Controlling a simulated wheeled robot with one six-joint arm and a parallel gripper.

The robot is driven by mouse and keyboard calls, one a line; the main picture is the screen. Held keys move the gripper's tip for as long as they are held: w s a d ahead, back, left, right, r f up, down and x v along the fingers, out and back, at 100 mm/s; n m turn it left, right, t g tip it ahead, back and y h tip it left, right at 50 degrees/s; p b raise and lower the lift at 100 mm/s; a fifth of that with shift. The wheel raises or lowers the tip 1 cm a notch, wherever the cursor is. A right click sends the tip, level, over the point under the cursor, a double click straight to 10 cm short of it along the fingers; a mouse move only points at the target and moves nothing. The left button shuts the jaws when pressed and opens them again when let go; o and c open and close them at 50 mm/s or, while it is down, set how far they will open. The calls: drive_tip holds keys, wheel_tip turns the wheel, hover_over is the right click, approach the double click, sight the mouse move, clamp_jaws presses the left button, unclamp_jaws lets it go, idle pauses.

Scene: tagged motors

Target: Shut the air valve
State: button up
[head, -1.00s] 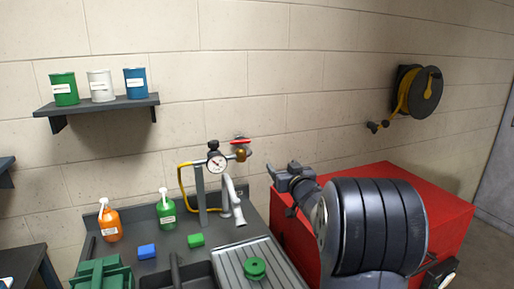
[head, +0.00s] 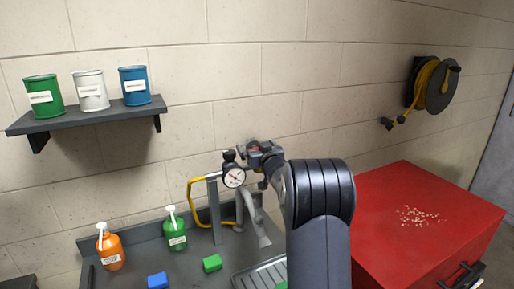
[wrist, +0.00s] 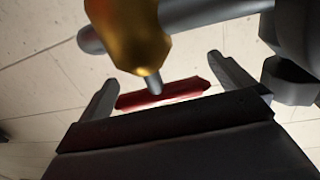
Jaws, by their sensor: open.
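The air valve has a brass body (wrist: 135,35) and a red handle (wrist: 162,93), both clear in the wrist view. A grey stem joins the brass body to the handle. My gripper (head: 262,151) is at the valve, beside the pressure gauge, and hides most of the valve in the head view. In the wrist view my gripper (wrist: 161,72) is open, with one finger at each end of the red handle. The handle lies crosswise between the fingers, in front of the palm. I cannot tell whether either finger touches it.
A round gauge (head: 234,177) on a grey post and a yellow hose (head: 193,190) are just left of my gripper. A faucet (head: 258,229) is below. Orange (head: 111,250) and green (head: 175,234) bottles stand left. A red cabinet (head: 410,225) stands right.

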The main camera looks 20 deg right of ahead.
drive_tip(key=shift+c, duration=0.4)
drive_tip(key=c, duration=0.8)
drive_tip(key=shift+f+h+b, duration=0.15)
drive_tip(key=shift+h+b, duration=0.15)
drive_tip(key=shift+b, duration=0.85)
drive_tip(key=m+h+b, duration=0.1)
drive_tip(key=h+b, duration=0.1)
drive_tip(key=b, duration=0.3)
drive_tip(key=shift+d, duration=0.2)
drive_tip(key=b, duration=0.4)
drive_tip(key=m+h+b, duration=0.1)
drive_tip(key=b, duration=0.2)
drive_tip(key=shift+w+d+g+h+b, duration=0.3)
drive_tip(key=shift+b, duration=0.05)
drive_tip(key=shift+c, duration=0.2)
drive_tip(key=m+b, duration=0.1)
drive_tip(key=b, duration=0.4)
drive_tip(key=shift+s+a+h+b, duration=0.1)
drive_tip(key=shift+s+h+b, duration=0.25)
drive_tip(key=shift+b, duration=0.85)
